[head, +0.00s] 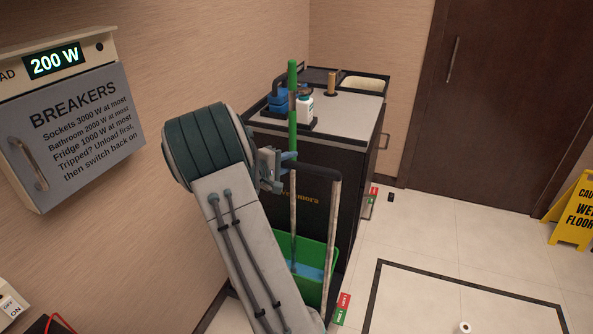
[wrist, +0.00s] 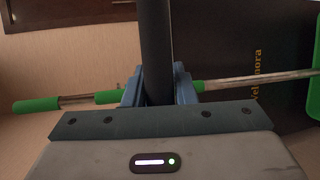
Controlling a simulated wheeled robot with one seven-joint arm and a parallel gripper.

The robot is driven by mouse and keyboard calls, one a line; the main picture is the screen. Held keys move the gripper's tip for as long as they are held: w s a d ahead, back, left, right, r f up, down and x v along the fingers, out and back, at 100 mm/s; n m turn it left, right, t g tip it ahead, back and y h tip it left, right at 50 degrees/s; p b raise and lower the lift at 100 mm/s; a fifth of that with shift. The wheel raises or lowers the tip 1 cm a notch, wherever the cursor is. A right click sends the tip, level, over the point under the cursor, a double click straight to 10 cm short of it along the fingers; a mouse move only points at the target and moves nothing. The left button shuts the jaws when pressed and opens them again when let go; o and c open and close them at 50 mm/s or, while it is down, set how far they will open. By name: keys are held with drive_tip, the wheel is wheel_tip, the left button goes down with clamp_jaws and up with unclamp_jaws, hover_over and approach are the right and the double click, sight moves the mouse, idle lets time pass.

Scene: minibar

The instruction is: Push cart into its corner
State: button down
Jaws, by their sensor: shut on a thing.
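The cart (head: 330,180) is a dark box with a grey top and gold lettering on its end. It stands close to the beige wall near the room's corner. My gripper (head: 286,161) is shut on the cart's dark push handle (head: 318,171). In the wrist view the handle (wrist: 156,45) runs between the blue jaws (wrist: 158,85). A green bucket (head: 315,265) sits at the cart's near end, with a green-handled mop (head: 292,105) standing in it. My arm hides the cart's lower left side.
A grey breaker box (head: 75,130) juts from the left wall. A dark door (head: 490,100) is at the back right. A yellow wet-floor sign (head: 575,210) stands at the right. A white roll (head: 464,327) lies on the floor by a dark outline (head: 470,283).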

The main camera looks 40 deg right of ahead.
drive_tip(key=shift+w+d, duration=0.1)
drive_tip(key=shift+d, duration=0.1)
drive_tip(key=c, duration=1.2)
unclamp_jaws()
drive_tip(key=shift+a, duration=0.1)
drive_tip(key=b+v, duration=0.2)
drive_tip(key=v, duration=1.1)
drive_tip(key=shift+a+r, duration=0.15)
drive_tip(key=shift+a, duration=0.25)
